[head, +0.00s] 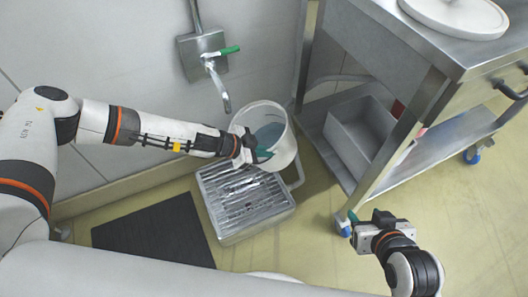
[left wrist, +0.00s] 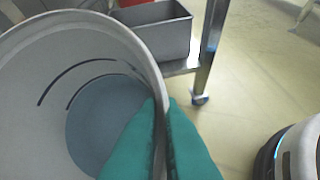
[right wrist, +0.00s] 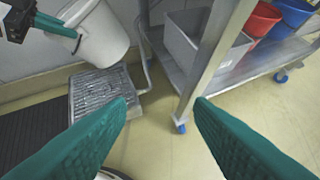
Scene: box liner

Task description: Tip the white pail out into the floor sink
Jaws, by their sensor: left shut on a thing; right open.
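The white pail (head: 284,149) hangs at the far right corner of the floor sink (head: 236,238), below the wall tap. It leans somewhat, and blue-grey liquid (head: 268,134) shows inside it. My left gripper (head: 260,154) is shut on the pail's near rim. In the left wrist view its green fingers (left wrist: 163,140) pinch the wall of the pail (left wrist: 25,75), with the liquid (left wrist: 98,118) low inside. The right wrist view shows the pail (right wrist: 103,38) beside the sink's grating. My right gripper (head: 362,222) is open and empty, near the trolley's front leg.
The tap (head: 217,82) with a green lever is on the wall. A steel trolley (head: 425,100) stands at the right, with a grey bin (head: 362,135) on its lower shelf. A dark mat (head: 152,235) lies left of the sink. Floor right of the sink is clear.

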